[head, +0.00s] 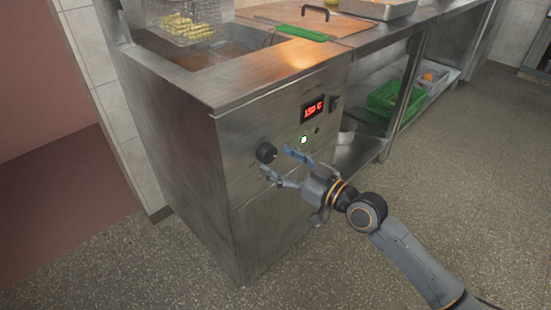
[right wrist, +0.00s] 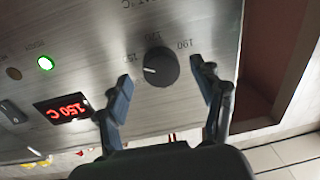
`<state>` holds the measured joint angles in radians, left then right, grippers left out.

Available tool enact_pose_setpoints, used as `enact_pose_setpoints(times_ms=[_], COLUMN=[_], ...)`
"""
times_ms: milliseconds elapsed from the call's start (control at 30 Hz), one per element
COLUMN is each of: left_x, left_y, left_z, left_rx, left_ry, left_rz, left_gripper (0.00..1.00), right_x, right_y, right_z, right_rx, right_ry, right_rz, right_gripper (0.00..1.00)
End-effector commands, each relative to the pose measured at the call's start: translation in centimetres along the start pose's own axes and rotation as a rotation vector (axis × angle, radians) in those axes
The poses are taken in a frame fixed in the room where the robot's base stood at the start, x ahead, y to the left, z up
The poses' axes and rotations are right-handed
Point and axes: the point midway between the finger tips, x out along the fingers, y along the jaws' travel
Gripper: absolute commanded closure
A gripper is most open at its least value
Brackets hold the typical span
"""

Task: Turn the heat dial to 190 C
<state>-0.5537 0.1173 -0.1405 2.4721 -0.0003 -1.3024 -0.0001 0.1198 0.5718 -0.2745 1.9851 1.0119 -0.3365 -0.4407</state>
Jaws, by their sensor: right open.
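The heat dial (head: 266,152) is a round black knob on the steel front of the fryer cabinet. In the right wrist view the dial (right wrist: 161,67) has a white pointer mark on its left side, and printed numbers around it, with 190 at its upper right. The red display (head: 313,109) reads 150 C; it also shows in the right wrist view (right wrist: 62,110). My right gripper (head: 277,163) is open in front of the dial. In the right wrist view its fingers (right wrist: 164,88) lie either side of the dial, with gaps. My left gripper is not in view.
A green lamp (head: 304,140) glows beside the dial, and a black switch (head: 336,103) sits right of the display. A fry basket (head: 187,22) hangs over the fryer well. A green crate (head: 392,98) stands on the shelf at right. The floor in front is clear.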

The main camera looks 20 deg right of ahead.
Motion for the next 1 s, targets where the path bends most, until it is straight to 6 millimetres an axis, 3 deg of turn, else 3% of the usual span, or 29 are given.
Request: enact_pose_setpoints(times_ms=[200, 467, 767, 1000], left_x=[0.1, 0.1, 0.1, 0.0], left_y=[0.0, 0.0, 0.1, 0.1], left_z=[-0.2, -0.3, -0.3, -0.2], left_rx=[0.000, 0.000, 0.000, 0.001], left_ry=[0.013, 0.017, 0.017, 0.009], left_rz=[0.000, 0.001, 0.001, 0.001], left_gripper=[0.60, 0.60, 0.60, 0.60], right_x=[1.6, 1.6, 1.6, 1.6], right_y=[0.0, 0.0, 0.0, 0.0], right_z=[0.0, 0.0, 0.0, 0.0], right_rx=[-0.001, -0.001, -0.001, 0.014], right_ry=[0.000, -0.001, -0.001, 0.000], right_rz=[0.000, 0.000, 0.000, 0.000], right_gripper=[0.32, 0.32, 0.87, 0.87])
